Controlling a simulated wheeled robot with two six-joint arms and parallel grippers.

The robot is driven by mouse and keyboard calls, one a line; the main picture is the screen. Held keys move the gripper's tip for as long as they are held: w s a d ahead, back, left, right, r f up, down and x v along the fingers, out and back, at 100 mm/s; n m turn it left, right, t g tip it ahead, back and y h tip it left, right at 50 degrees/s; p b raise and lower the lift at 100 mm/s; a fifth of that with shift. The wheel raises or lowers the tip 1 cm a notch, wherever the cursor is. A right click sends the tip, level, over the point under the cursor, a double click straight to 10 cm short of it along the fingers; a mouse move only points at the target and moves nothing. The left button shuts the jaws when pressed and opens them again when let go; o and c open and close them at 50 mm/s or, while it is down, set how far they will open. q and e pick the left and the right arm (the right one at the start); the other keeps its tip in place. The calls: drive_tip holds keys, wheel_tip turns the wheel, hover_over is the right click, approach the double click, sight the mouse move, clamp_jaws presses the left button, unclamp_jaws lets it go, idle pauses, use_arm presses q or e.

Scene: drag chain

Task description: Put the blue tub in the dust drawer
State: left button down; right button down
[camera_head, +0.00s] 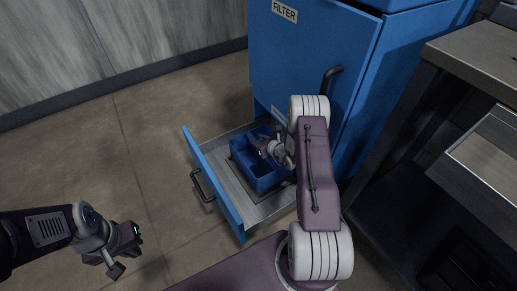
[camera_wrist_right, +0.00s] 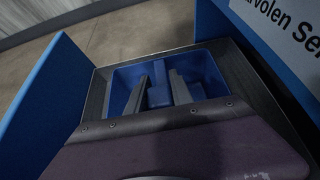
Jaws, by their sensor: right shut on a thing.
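The blue tub (camera_head: 262,172) is an open box with an inner divider. It is inside the pulled-out drawer (camera_head: 222,158), over a dark outlined area of the drawer floor; I cannot tell whether it touches the floor. My right gripper (camera_head: 264,147) reaches down into the tub and is shut on its divider. In the right wrist view, the two fingers (camera_wrist_right: 160,88) flank the divider inside the tub (camera_wrist_right: 205,72). My left gripper (camera_head: 128,252) is away to the left of the drawer, above the floor, and appears empty; its jaw gap is unclear.
The blue cabinet (camera_head: 300,60) with a FILTER label stands behind the drawer. The drawer's blue front panel has a dark handle (camera_head: 202,186). A dark workbench (camera_head: 470,60) with an open drawer is at the right. The floor (camera_head: 120,150) at the left is clear.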

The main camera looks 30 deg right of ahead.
wheel_tip(320, 180, down, 4)
drive_tip(key=b, duration=0.2)
drive_tip(key=shift+b, duration=0.4)
drive_tip(key=shift+r, duration=0.3)
drive_tip(key=shift+f, duration=0.1)
drive_tip(key=c, duration=1.5)
unclamp_jaws()
drive_tip(key=shift+f, duration=0.1)
drive_tip(key=shift+c, duration=0.2)
drive_tip(key=o, duration=0.4)
